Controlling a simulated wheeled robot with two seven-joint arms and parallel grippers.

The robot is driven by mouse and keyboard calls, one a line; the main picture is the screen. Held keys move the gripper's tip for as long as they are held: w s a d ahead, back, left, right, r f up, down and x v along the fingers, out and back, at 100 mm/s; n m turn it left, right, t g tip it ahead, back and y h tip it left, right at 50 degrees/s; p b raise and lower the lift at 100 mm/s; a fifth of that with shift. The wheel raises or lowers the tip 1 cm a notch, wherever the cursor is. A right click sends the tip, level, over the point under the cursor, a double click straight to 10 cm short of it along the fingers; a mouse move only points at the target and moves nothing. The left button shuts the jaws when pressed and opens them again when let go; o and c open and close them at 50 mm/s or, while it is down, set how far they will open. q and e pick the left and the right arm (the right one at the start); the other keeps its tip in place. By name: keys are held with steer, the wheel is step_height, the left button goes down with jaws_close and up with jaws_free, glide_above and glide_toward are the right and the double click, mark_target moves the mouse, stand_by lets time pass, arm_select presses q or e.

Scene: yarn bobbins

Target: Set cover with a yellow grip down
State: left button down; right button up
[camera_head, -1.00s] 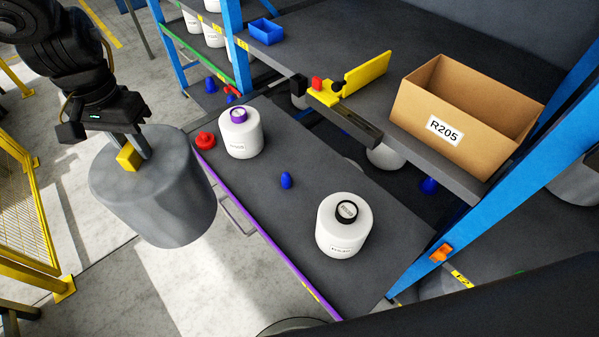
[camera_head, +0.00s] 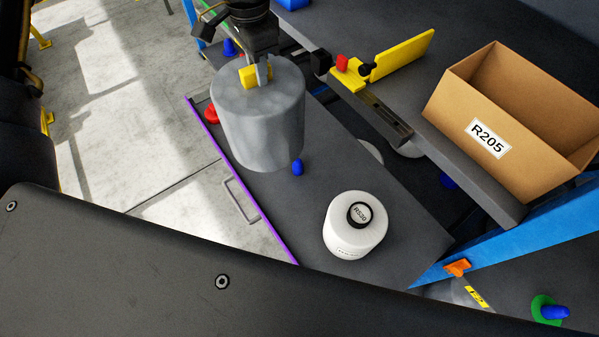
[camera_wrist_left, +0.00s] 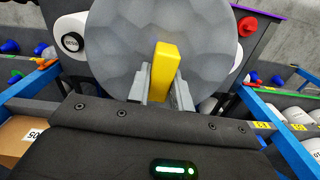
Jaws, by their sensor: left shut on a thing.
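The cover is a large grey faceted cylinder (camera_head: 262,125) with a yellow grip (camera_head: 249,76) on top. My left gripper (camera_head: 264,72) is shut on this grip. The cover hangs upright over the left part of the dark pull-out shelf (camera_head: 290,215). The cover (camera_wrist_left: 110,45) and its yellow grip (camera_wrist_left: 165,72) fill the middle of the left wrist view. The white bobbin with a purple ring is hidden in the head view by the cover; I cannot tell whether the cover is around it or above it. My right gripper is not in view.
A white bobbin with a black-ringed top (camera_head: 355,228) stands to the cover's right. A blue knob (camera_head: 297,167) and a red knob (camera_head: 211,114) are near the cover. A cardboard box labelled R205 (camera_head: 455,110) and a yellow bracket (camera_head: 402,54) are on the upper shelf.

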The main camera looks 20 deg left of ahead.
arm_select(q)
steer(key=w+d+f+m+b, duration=0.2)
steer(key=d+f+m, duration=0.1)
steer(key=f+m, duration=0.5)
steer(key=w+d+f+m+b, duration=0.3)
steer(key=f+m, duration=0.6)
steer(key=f, duration=0.5)
steer(key=shift+d+f, duration=0.35)
steer(key=shift+s, duration=0.1)
steer(key=shift+f+b, duration=0.2)
steer(key=shift+b, duration=0.15)
steer(key=c, duration=1.3)
jaws_free()
steer(key=shift+o, duration=0.2)
